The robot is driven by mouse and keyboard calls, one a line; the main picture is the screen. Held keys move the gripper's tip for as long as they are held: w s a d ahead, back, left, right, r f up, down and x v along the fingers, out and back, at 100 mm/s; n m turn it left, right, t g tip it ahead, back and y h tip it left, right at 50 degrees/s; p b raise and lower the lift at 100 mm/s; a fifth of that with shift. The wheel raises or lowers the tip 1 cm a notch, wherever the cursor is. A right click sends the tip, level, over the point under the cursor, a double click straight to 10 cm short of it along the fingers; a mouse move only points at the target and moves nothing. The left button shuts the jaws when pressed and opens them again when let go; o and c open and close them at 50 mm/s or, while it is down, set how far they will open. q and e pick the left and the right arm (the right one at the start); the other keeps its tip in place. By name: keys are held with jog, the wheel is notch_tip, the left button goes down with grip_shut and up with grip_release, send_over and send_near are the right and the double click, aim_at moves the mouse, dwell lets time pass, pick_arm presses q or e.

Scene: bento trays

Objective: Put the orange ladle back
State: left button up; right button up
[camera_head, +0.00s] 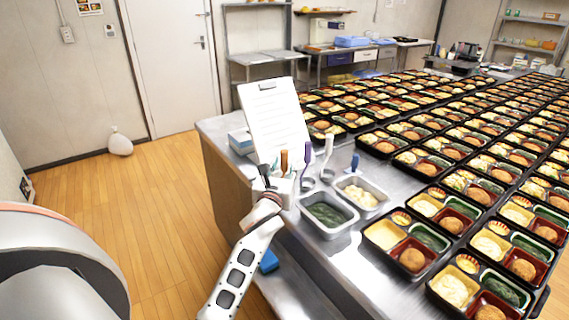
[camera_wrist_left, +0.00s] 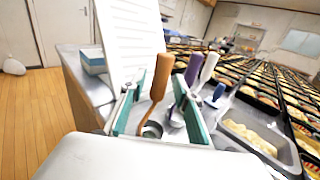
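The orange ladle (camera_wrist_left: 160,78) stands upright, slightly tilted, with its handle up; the handle also shows in the head view (camera_head: 284,161). My left gripper (camera_wrist_left: 156,98) is open, with one teal-lined finger on each side of the ladle and visible gaps between. In the head view, my left gripper (camera_head: 277,182) is at the table's near left corner, just in front of the clipboard. A metal ladle bowl (camera_wrist_left: 152,130) shows low between the fingers. Whether the ladle rests in a holder is hidden. My right gripper is not in view.
A purple-handled utensil (camera_wrist_left: 193,70), a white-handled one (camera_wrist_left: 208,68) and a blue-handled one (camera_wrist_left: 217,93) stand close on the right. A clipboard (camera_head: 273,115) stands behind. Food tubs (camera_head: 330,232) and rows of bento trays (camera_head: 408,278) lie to the right.

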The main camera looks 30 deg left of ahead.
pick_arm(q)
jog(key=v, duration=1)
jog(key=shift+s+d, duration=0.15)
jog(key=shift+s, duration=0.2)
jog(key=shift+f, duration=0.1)
